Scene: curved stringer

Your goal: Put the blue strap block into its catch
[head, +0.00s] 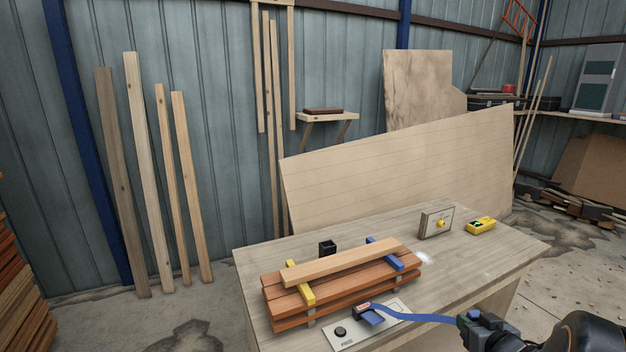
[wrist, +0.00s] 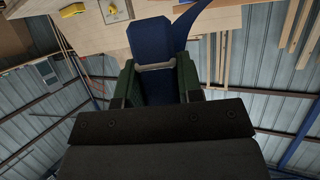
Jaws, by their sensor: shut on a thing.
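My gripper (head: 468,321) is at the lower right of the head view, past the bench's front edge. In the wrist view, its two green fingers (wrist: 158,82) are shut on the blue strap block (wrist: 150,36), which has a grey band across it. A blue strap (head: 420,317) runs left from my gripper to a dark fitting (head: 361,311) with a blue flap at the front of the plank stack. The fitting may be the catch; I cannot tell. The block is mostly hidden by my gripper in the head view.
The workbench (head: 450,262) carries a reddish plank stack (head: 285,318) with a yellow strap (head: 301,283) and a blue strap piece (head: 385,253) on it. A plate with a knob (head: 345,339), a black box (head: 327,248), an upright panel (head: 433,222) and a yellow device (head: 480,226) also stand there.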

